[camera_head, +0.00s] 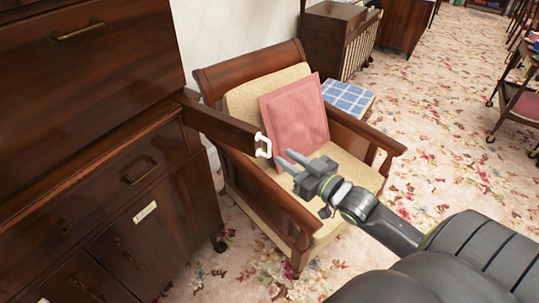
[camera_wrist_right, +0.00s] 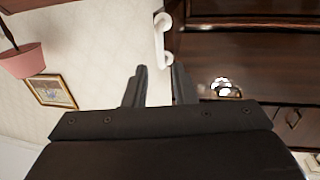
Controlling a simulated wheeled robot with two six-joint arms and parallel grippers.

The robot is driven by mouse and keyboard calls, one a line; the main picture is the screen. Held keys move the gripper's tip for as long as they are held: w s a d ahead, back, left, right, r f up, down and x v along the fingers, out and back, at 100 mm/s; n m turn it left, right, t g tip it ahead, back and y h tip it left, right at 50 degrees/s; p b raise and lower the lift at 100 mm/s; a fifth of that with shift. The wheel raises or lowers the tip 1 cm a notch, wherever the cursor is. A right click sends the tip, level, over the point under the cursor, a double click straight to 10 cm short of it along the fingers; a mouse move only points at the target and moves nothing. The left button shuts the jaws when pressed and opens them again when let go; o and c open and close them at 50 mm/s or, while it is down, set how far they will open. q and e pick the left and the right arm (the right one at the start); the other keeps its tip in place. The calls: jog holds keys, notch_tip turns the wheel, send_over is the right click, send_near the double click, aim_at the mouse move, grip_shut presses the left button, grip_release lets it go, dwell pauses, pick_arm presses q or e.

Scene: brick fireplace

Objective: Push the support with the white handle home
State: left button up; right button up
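The support (camera_head: 222,127) is a dark wooden bar that sticks out from the front of the wooden cabinet. Its white handle (camera_head: 263,145) is on its outer end. In the right wrist view the white handle (camera_wrist_right: 162,40) shows at the top, just beyond the fingers. My right gripper (camera_head: 285,161) is open and empty, with a gap between its fingers. It is just below and to the right of the handle, and seems apart from it. In the right wrist view the right gripper (camera_wrist_right: 158,82) points toward the handle. My left gripper is not in view.
The cabinet (camera_head: 90,150) with drawers and doors fills the left. A wooden armchair (camera_head: 250,68) with a pink cushion (camera_head: 296,115) stands right beside the support and under my right gripper. A blue checked stool (camera_head: 348,96) is behind it. Flowered carpet (camera_head: 440,110) is open at the right.

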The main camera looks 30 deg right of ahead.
aim_at(270, 147)
jog(key=shift+w+a+b, duration=0.25)
jog(key=shift+w, duration=0.9)
jog(key=shift+w+a+b, duration=0.2)
jog(key=shift+w+b, duration=0.1)
jog(key=shift+w, duration=0.85)
jog(key=shift+w+a+b, duration=0.25)
jog(key=shift+w, duration=0.9)
jog(key=shift+c, duration=0.3)
grip_shut()
